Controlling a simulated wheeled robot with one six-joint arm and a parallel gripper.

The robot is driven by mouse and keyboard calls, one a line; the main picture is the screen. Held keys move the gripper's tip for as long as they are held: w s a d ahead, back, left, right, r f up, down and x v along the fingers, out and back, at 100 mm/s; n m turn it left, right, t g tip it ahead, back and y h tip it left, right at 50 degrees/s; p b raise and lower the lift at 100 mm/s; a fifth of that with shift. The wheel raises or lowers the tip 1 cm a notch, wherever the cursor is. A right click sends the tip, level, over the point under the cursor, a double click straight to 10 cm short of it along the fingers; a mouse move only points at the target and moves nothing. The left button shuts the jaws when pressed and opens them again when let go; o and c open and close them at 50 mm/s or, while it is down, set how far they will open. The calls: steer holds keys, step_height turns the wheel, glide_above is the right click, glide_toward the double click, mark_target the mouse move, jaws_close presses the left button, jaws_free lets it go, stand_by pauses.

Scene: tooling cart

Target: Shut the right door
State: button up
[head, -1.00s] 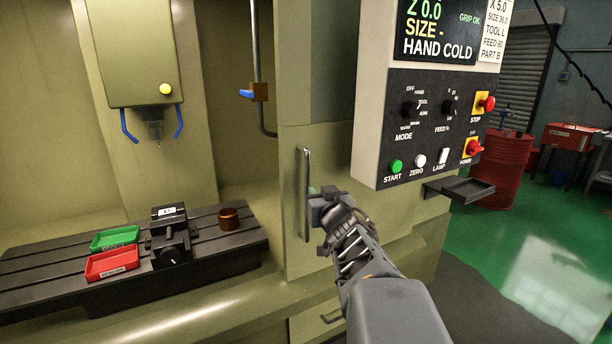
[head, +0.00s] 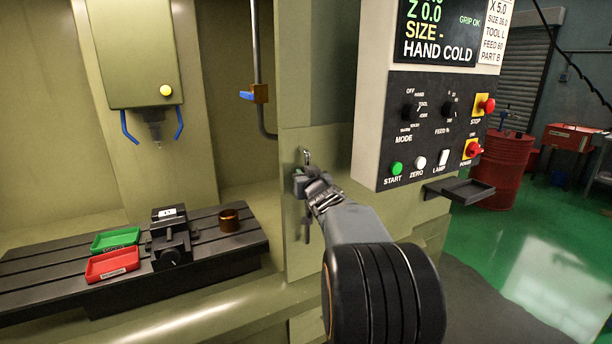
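The right door (head: 335,150) is an olive panel at the right side of the machine's opening. The opening to its left is wide and uncovered. Its upright bar handle (head: 307,156) is near the door's left edge; the middle of the bar is hidden behind my gripper (head: 299,183). My gripper is at the handle, around mid-height of the bar. Whether its fingers are closed around the bar or only beside it cannot be made out.
A control panel (head: 430,85) juts out close above and right of my arm, with a small black shelf (head: 460,189) below. Inside the machine, a slotted table (head: 60,270) holds a vise (head: 170,240), green and red trays and a brown cup. A blue-handled valve (head: 254,94) hangs on a pipe.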

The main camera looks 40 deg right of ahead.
steer(key=shift+w, duration=0.1)
steer(key=shift+c, duration=0.2)
jaws_close()
